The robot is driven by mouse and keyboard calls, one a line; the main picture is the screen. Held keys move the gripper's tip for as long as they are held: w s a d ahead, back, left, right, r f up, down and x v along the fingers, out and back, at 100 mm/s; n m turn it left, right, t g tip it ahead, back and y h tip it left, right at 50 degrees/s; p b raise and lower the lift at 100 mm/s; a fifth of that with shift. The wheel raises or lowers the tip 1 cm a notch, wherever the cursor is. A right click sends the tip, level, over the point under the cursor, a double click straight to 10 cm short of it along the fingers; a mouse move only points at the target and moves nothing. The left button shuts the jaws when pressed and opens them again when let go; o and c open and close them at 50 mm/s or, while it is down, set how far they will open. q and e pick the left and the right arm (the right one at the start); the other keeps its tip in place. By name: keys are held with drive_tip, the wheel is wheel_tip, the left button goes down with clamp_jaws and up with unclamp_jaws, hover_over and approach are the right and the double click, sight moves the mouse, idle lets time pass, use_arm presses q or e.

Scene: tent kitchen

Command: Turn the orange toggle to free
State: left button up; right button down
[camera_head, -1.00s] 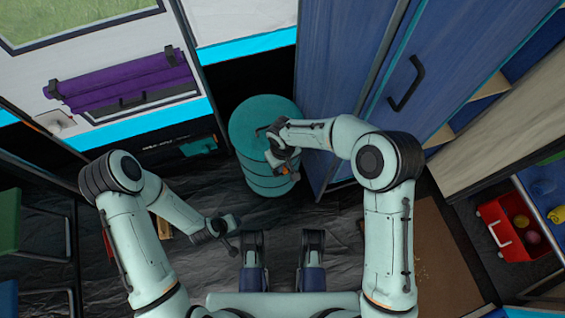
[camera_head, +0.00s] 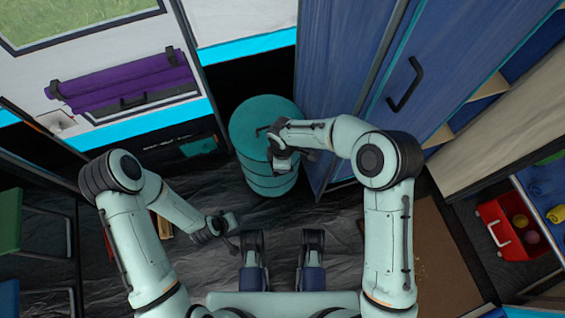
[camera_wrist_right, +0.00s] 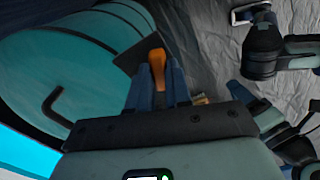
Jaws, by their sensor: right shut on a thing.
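The orange toggle (camera_wrist_right: 157,62) shows in the right wrist view. It is on the side of a teal drum (camera_head: 258,112), next to a dark plate (camera_wrist_right: 138,54). My right gripper (camera_wrist_right: 157,80) is shut on the toggle, with a finger on each side of it. In the head view my right gripper (camera_head: 281,160) is at the front of the drum and hides the toggle. The drum fills the upper left of the wrist view (camera_wrist_right: 85,75). My left gripper (camera_head: 228,230) hangs low over the floor, away from the drum; its jaw opening is unclear.
A blue cabinet (camera_head: 340,70) with a dark handle (camera_head: 405,84) stands right beside the drum. A purple roll (camera_head: 125,80) hangs on the white wall at left. A red box (camera_head: 510,235) holding balls is at far right.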

use_arm(q)
drive_tip(key=shift+s, duration=0.1)
use_arm(e)
drive_tip(key=shift+n, duration=2)
drive_tip(key=c, duration=1)
unclamp_jaws()
drive_tip(key=shift+c, duration=0.2)
use_arm(q)
drive_tip(key=shift+r, duration=0.1)
use_arm(e)
drive_tip(key=shift+r, duration=0.1)
use_arm(q)
drive_tip(key=s+d+r+g+h+p, duration=0.1)
drive_tip(key=s+d+r+p, duration=0.1)
drive_tip(key=s, duration=0.3)
drive_tip(key=shift+d+r+p, duration=0.35)
drive_tip(key=shift+r+p, duration=0.3)
drive_tip(key=shift+r, duration=0.05)
use_arm(e)
wheel_tip(320, 180, up, 13)
